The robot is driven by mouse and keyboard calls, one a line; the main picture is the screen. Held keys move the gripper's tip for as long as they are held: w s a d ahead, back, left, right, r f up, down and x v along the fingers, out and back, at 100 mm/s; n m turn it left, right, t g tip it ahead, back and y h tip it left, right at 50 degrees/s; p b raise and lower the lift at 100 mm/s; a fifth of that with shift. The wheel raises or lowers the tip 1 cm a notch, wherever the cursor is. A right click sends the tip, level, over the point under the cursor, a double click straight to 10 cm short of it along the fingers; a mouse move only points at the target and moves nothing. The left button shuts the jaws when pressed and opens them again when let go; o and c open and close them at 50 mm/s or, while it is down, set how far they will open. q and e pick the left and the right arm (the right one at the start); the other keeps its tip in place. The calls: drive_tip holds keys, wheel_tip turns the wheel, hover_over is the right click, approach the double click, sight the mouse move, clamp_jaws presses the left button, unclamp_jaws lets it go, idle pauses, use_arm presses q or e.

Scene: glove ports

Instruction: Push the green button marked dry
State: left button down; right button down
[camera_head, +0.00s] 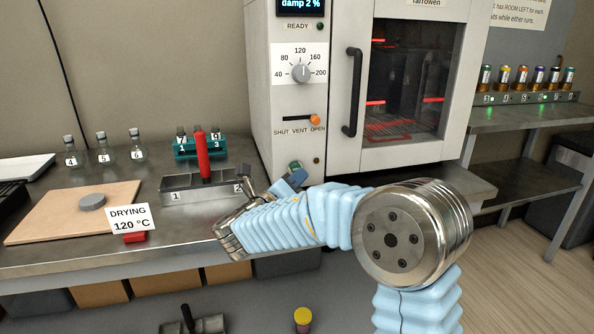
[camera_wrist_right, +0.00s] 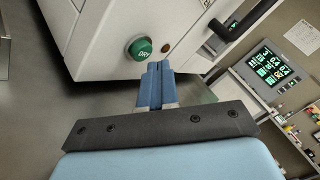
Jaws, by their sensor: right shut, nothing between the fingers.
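The green button marked DRY (camera_wrist_right: 140,48) sits on the lower front of the white oven cabinet. In the wrist view it is in plain sight, its label readable and tilted. In the head view a bit of green (camera_head: 295,166) shows beside my right gripper (camera_head: 293,178), which partly covers that spot. My right gripper also shows in the wrist view (camera_wrist_right: 156,68), its blue fingers shut together and empty. The fingertips are just below and right of the button in that view. I cannot tell whether they touch the cabinet. My left gripper is not in view.
The oven (camera_head: 409,77) has a dark vertical door handle (camera_head: 353,92), a temperature dial (camera_head: 301,71) and an orange-tipped vent slider (camera_head: 314,120). On the bench are a metal block (camera_head: 176,196) with a red item, small bottles, and a DRYING 120 °C card (camera_head: 128,218).

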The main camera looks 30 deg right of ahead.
drive_tip(key=shift+s, duration=0.15)
drive_tip(key=shift+s+a, duration=0.25)
drive_tip(key=shift+s, duration=0.7)
drive_tip(key=shift+s+a, duration=0.2)
drive_tip(key=shift+s, duration=0.75)
drive_tip(key=shift+s+a, duration=0.25)
drive_tip(key=shift+s, duration=0.7)
